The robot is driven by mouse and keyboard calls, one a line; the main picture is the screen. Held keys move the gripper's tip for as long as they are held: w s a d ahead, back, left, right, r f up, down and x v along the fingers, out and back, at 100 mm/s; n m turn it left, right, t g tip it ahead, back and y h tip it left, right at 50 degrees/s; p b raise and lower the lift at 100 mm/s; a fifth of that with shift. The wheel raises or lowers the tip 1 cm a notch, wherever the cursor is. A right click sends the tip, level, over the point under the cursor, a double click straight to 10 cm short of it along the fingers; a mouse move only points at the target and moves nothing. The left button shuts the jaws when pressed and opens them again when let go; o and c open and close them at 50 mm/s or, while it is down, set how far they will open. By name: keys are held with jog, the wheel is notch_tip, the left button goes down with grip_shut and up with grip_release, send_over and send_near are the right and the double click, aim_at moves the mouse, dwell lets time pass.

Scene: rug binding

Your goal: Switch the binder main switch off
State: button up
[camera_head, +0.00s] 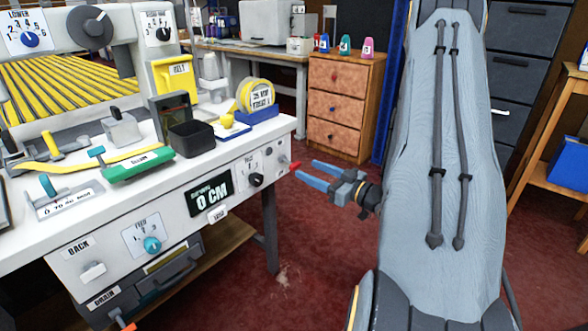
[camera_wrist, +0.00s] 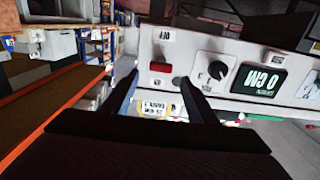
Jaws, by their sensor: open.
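The red switch (camera_head: 295,167) sticks out at the right end of the white binder's front panel. In the wrist view the red switch (camera_wrist: 160,67) sits on the white panel below an OFF label (camera_wrist: 164,36), in a picture that is turned upside down. I cannot tell its position for certain. My gripper (camera_head: 306,170) is open and empty, with its blue fingers pointing at the switch. In the wrist view the fingertips of my gripper (camera_wrist: 158,77) lie on either side of the switch; contact cannot be told.
A black knob (camera_head: 256,180) and a 0 CM display (camera_head: 209,193) are beside the switch on the panel. A yellow tape roll (camera_head: 256,95) stands on the tabletop above. A wooden drawer cabinet (camera_head: 338,132) stands behind. Red floor is open right of the table.

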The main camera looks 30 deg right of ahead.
aim_at(298, 165)
jog(key=x, duration=0.7)
jog(key=shift+c, duration=0.3)
